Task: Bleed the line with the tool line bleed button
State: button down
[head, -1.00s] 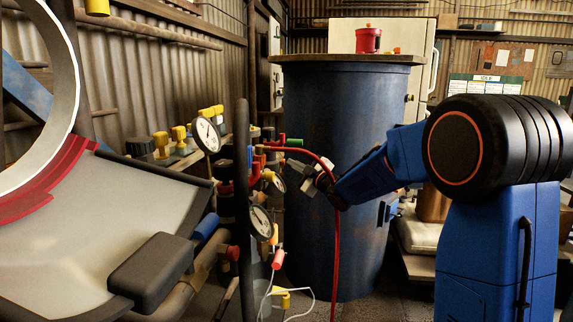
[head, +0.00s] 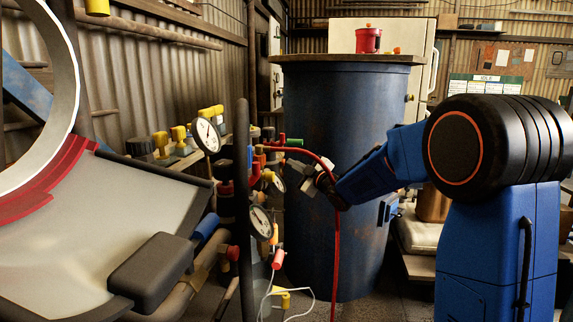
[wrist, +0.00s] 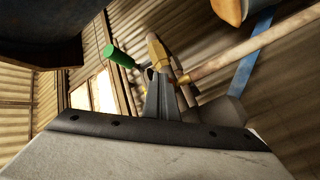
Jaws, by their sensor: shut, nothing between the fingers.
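My gripper (head: 311,186) reaches in from the right to the valves and gauges in the head view. In the wrist view its narrow dark fingers (wrist: 161,100) are together and hold nothing. A brass-yellow fitting (wrist: 157,52) shows just past the fingertips; I cannot tell whether they touch it. A green cylindrical piece (wrist: 118,56) lies left of it. In the head view a green fitting (head: 294,142) sits on the pipework, above and left of my gripper. I cannot tell for sure which part is the tool line bleed button.
A red hose (head: 336,250) hangs beside my gripper. Pressure gauges (head: 207,135) and another gauge (head: 260,221) crowd the pipework, with a dark upright bar (head: 241,180) in front. A large blue drum (head: 345,110) stands behind the gripper.

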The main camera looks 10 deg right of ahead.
jog(key=shift+s+d, duration=0.3)
jog(key=shift+d, duration=0.5)
jog(key=shift+d, duration=0.15)
jog(key=d, duration=0.1)
jog(key=s+d, duration=0.1)
jog(key=d, duration=0.2)
jog(key=shift+s+d, duration=0.25)
